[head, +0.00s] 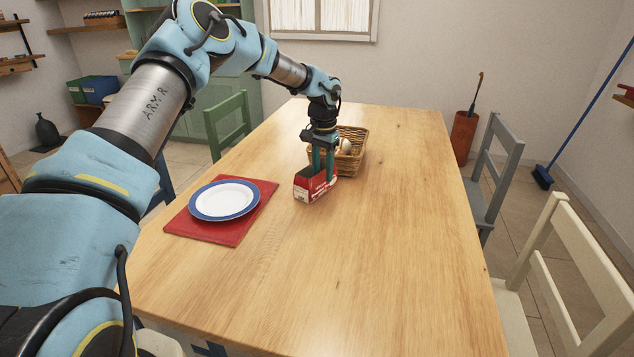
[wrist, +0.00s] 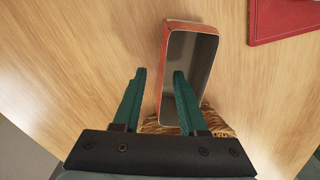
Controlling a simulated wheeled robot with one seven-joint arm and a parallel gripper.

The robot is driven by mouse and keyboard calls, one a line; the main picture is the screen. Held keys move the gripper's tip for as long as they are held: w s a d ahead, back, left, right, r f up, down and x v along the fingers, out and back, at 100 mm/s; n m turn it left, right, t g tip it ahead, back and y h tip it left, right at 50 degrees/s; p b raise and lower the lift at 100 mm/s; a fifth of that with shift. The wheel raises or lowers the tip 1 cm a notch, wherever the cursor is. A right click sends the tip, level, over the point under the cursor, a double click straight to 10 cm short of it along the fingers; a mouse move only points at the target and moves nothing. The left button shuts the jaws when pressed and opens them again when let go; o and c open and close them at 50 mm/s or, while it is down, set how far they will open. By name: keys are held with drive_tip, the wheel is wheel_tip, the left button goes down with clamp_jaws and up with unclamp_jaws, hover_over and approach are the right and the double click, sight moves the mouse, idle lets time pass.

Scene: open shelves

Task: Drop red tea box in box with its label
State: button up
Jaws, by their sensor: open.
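The red tea box (head: 316,186) with white lettering stands on the wooden table in front of a wicker basket. My gripper (head: 323,168) is just above and behind the box in the head view, fingers pointing down. In the wrist view my gripper (wrist: 159,72) is open, with one finger left of the box and the other overlapping its top; I cannot tell whether they touch. A green box (head: 77,92) and a blue box (head: 98,89) sit on the left shelf; no label is readable.
The wicker basket (head: 357,160) holds roundish items close behind my gripper. A blue-rimmed plate (head: 224,199) lies on a red placemat (head: 222,236) to the left. Chairs flank the table, including a white chair (head: 560,262). The table's front and right are clear.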

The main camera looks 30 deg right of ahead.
sight(324, 179)
drive_tip(key=f, duration=0.1)
drive_tip(key=f+p, duration=0.1)
drive_tip(key=f, duration=0.2)
drive_tip(key=shift+w+d+f+p, duration=0.1)
drive_tip(key=shift+d+f+p, duration=0.2)
drive_tip(key=shift+f, duration=0.1)
drive_tip(key=shift+c, duration=0.3)
clamp_jaws()
